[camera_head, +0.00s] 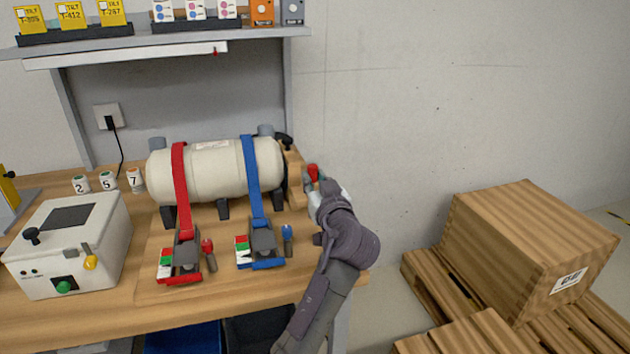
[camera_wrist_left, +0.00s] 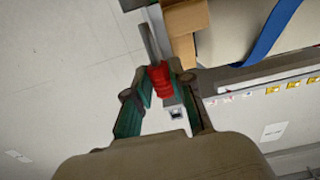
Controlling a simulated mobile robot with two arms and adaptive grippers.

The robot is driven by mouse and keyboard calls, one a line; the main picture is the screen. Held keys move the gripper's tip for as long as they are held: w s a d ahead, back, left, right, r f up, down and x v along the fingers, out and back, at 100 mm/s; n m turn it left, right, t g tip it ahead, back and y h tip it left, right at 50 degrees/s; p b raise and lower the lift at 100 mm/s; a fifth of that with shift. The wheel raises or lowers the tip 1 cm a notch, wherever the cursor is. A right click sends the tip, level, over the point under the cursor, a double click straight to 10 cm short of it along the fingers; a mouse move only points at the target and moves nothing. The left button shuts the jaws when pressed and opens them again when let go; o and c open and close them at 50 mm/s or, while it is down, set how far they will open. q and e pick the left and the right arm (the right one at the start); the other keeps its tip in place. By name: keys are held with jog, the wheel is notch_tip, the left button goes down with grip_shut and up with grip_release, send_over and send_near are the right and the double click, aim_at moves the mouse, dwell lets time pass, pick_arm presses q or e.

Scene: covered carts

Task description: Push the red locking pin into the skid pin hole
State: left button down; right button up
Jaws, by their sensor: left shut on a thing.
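My left gripper (camera_head: 315,183) is at the right end of the bench, beside the wooden end block (camera_head: 294,178) of the tank's skid. In the left wrist view its teal fingers (camera_wrist_left: 160,80) are shut on the red head of the locking pin (camera_wrist_left: 162,84). The pin's red head also shows in the head view (camera_head: 312,170). A grey shaft (camera_wrist_left: 147,42) extends beyond the head, alongside the wooden block (camera_wrist_left: 186,30). The pin hole is not visible, and I cannot tell whether the shaft is in it. My right gripper is not in view.
A cream tank (camera_head: 218,170) lies under red (camera_head: 180,180) and blue (camera_head: 252,175) straps with ratchets in front. A white control box (camera_head: 65,245) stands at left. A shelf (camera_head: 150,45) hangs above. A wooden crate (camera_head: 530,240) sits on pallets at right.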

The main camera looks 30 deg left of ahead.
pick_arm(q)
jog(key=shift+f, duration=0.3)
jog(key=shift+f+b, duration=0.35)
jog(key=shift+b, duration=0.15)
jog(key=shift+f+b, duration=0.7)
jog(key=shift+f, duration=0.05)
jog(key=shift+r+p, duration=0.7)
jog(key=shift+r, duration=0.4)
dwell(0.4)
jog(key=shift+b, duration=0.45)
dwell(0.3)
jog(key=shift+f, duration=0.25)
jog(key=shift+f+b, duration=0.35)
jog(key=shift+b, duration=0.1)
